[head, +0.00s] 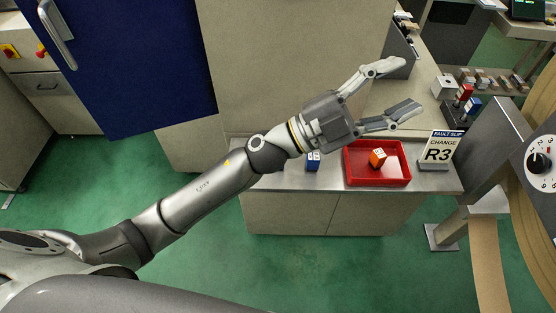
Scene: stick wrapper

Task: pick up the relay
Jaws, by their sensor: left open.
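My left gripper (408,87) is open and empty, its two fingers spread and pointing right above the counter. Several small block-like parts could be relays. A blue block (313,162) with a white marking stands on the metal counter, left of the red tray (378,184). An orange block (377,158) with a pale marked top lies inside the tray. A red block (465,91) and another blue block (472,105) stand in a dark holder at the right. The gripper is apart from all of them. My right gripper is not in view.
A grey machine with a numbered dial (539,162) is at the far right. A blue cabinet door (135,65) is at the upper left. Green floor lies open in front of the counter.

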